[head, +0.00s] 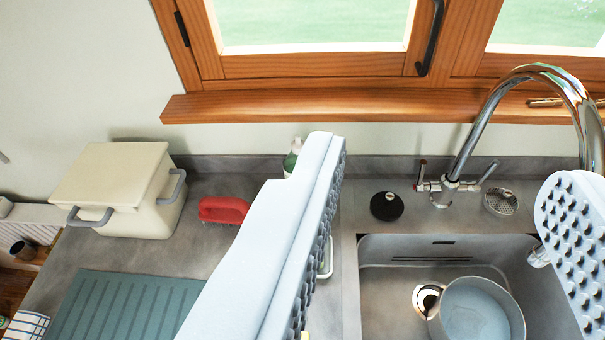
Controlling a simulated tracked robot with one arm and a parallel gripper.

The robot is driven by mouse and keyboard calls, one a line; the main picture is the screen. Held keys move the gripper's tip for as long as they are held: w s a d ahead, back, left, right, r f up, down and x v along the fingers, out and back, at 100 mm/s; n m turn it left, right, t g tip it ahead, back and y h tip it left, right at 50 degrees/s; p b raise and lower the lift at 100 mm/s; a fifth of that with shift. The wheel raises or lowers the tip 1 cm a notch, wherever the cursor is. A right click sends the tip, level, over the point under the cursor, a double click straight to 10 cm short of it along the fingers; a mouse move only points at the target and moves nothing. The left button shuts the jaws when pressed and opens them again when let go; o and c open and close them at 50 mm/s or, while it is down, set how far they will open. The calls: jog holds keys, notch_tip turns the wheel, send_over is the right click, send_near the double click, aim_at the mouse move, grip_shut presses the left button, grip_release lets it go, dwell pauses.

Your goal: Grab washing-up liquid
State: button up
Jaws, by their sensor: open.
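A small bottle with a white top and a green body, likely the washing-up liquid (292,158), stands at the back of the counter against the wall. Its lower part and right side are hidden behind the left finger of my gripper (445,163). My gripper is open, with its two studded fingers wide apart and nothing between them that I can see held. The bottle shows just left of the left fingertip, outside the gap between the fingers. I cannot tell how far beyond the finger it is.
A red brush (224,210), cream lidded box (118,188) and teal draining mat (125,305) lie left. The tall chrome tap (487,110) rises behind the sink (385,290), which holds a pot (475,310). A black disc (387,206) is nearby. A wooden sill (330,105) overhangs behind.

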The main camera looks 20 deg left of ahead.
jog(key=o, duration=0.7)
jog(key=shift+w+a+f+n+y, duration=0.15)
jog(key=shift+w+a+f+y, duration=0.05)
jog(key=shift+w+f, duration=0.45)
jog(key=shift+w+a+f+n+y, duration=0.15)
jog(key=shift+w+f+y, duration=0.05)
jog(key=shift+w+f, duration=0.35)
jog(key=shift+w+a+f+n+g+y+b, duration=0.7)
jog(key=shift+w+a+f, duration=1.55)
jog(key=shift+w+f, duration=3.35)
jog(key=shift+w+a+f+n+g+y+b, duration=0.7)
jog(key=shift+w+a+f, duration=2.45)
jog(key=shift+f, duration=4.2)
jog(key=shift+w+a+f+n+g+y+b, duration=0.65)
jog(key=shift+w+a+f, duration=0.75)
jog(key=shift+w+f, duration=4.6)
jog(key=shift+a+f, duration=0.15)
jog(key=shift+f, duration=0.45)
